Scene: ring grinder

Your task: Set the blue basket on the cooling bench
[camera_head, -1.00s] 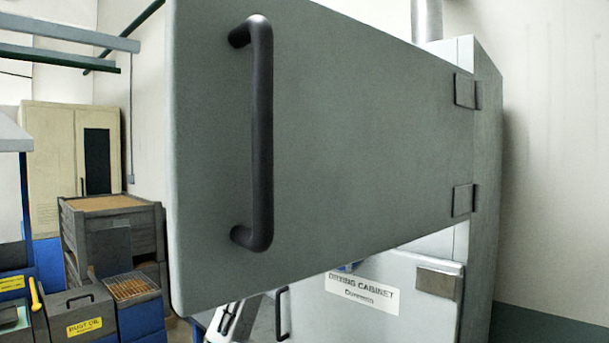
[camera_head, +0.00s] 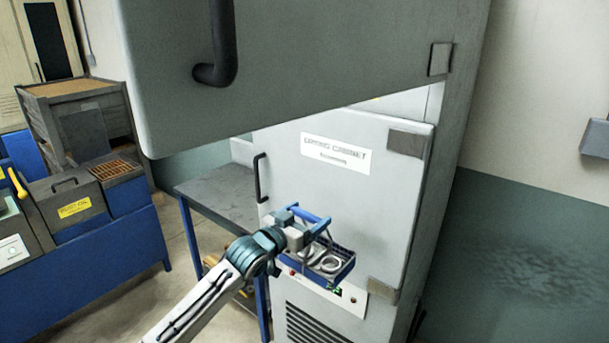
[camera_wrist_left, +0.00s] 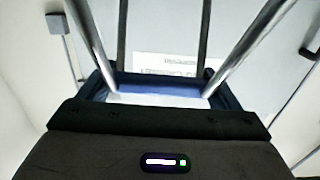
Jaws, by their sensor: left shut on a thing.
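The blue basket (camera_head: 345,272) hangs in front of the drying cabinet's lower door, with ring-shaped pale parts inside. My left gripper (camera_head: 305,220) is shut on the basket's blue handle bar, above the tray, and holds it off any surface. In the left wrist view a blue bar (camera_wrist_left: 160,84) and thin metal rods show close ahead of the gripper. A dark grey bench (camera_head: 222,190) with blue legs, which looks like the cooling bench, stands to the left of the cabinet. Its top looks bare where it shows; the open door hides part of it. My right gripper is not in view.
The drying cabinet's (camera_head: 380,195) large upper door (camera_head: 300,60) hangs open across the top of the head view. Its lower door is shut. Blue machinery with an oil box (camera_head: 75,200) stands at the left. Some floor shows between it and the bench.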

